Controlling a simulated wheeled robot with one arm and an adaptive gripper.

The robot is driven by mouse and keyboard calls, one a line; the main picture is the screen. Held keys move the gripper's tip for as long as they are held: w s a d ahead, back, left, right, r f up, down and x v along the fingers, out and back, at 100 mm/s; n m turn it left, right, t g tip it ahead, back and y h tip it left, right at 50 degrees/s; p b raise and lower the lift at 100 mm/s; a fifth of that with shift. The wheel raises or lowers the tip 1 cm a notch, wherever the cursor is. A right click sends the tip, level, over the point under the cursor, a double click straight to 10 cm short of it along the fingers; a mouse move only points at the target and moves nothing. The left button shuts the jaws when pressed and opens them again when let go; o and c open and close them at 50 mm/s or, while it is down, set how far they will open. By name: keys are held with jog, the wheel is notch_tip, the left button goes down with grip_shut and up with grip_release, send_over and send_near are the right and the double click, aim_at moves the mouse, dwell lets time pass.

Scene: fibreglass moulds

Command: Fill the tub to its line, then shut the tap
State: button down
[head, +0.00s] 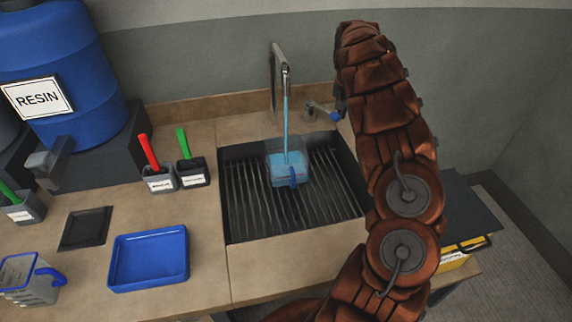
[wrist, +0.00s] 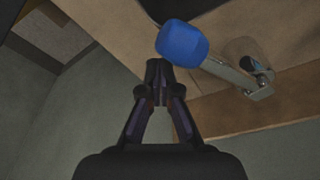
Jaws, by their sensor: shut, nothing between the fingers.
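The tap (head: 285,75) at the back of the sink pours a blue stream into a clear tub (head: 274,158) with a blue handle. The tub stands on the sink grate and has blue water in it; its fill line is too small to read against the level. The tap lever (head: 320,106) has a blue knob (head: 335,116) at its right end. In the wrist view the knob (wrist: 182,43) is just beyond and right of my gripper (wrist: 157,68). My gripper is shut and empty, close to the knob; contact cannot be told.
The slatted sink grate (head: 245,205) is otherwise clear. A blue tray (head: 150,285), a dark pad (head: 86,228) and a measuring jug (head: 35,290) are on the left counter. Small cups with red (head: 159,184) and green (head: 193,178) handles stand near a blue resin drum (head: 75,90).

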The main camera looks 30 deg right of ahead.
aim_at(330, 115)
jog(key=shift+a, duration=0.1)
dwell(0.4)
jog(key=shift+s+a+b, duration=0.2)
jog(key=shift+a+b, duration=1.1)
jog(key=shift+a, duration=0.6)
jog(key=shift+w+a, duration=0.1)
jog(key=shift+a, duration=0.65)
jog(key=shift+s+d+r+p, duration=0.1)
jog(key=shift+d+r+p, duration=0.3)
jog(key=shift+r, duration=0.95)
jog(key=shift+s+d+r+p, duration=0.1)
jog(key=shift+d+r+p, duration=0.25)
jog(key=shift+r, duration=0.95)
jog(key=shift+s+d+r+p, duration=0.1)
jog(key=shift+d+r+p, duration=0.25)
jog(key=shift+r, duration=1)
jog(key=shift+a, duration=0.1)
